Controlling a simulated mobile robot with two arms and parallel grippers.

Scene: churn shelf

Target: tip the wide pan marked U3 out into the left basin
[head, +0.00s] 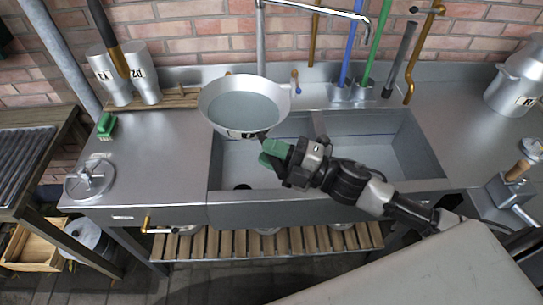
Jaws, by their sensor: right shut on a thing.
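The wide pan (243,107) is a pale metal pan with sloping sides and a flat grey-blue content or bottom. I cannot tell which. A dark-lettered label shows on its near side, too cut off to read. The pan looks about level, above the back of the left basin (228,168), and hides part of it. My right gripper (270,152), with green at its fingers, is shut on the pan's handle at the near right side. The handle is mostly hidden by the gripper. The left basin's dark drain shows. My left gripper is not in view.
The right basin (385,145) is empty. A faucet spout (318,10) arches above the basins. Two lettered metal cups (146,84) stand back left, with a green block (105,125) and round metal lid (89,180) nearer. A metal churn (518,82) stands right.

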